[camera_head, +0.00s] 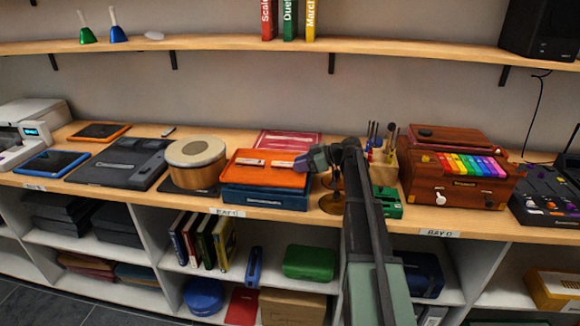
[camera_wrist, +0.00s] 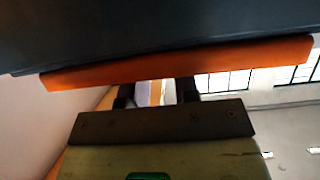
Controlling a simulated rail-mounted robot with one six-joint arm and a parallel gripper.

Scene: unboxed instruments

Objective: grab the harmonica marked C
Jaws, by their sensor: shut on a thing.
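An orange tray (camera_head: 264,179) lies on a dark blue case (camera_head: 262,197) on the counter. Two pale, slim harmonicas lie across it, a left one (camera_head: 250,162) and a right one (camera_head: 282,164). Their letters are too small to read. My gripper (camera_head: 303,164) is at the tray's right edge, at the right end of the right harmonica, and is shut on it. In the wrist view my gripper's fingers (camera_wrist: 156,93) show partly, with a pale and orange patch between them. The orange strip (camera_wrist: 180,66) and dark mass above hide the rest.
A round drum (camera_head: 196,165) stands left of the tray. A brass-coloured stand (camera_head: 333,201), a holder with mallets (camera_head: 383,165) and a wooden box with coloured keys (camera_head: 460,180) stand to the right. A red folder (camera_head: 287,140) lies behind. A shelf (camera_head: 230,42) runs above.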

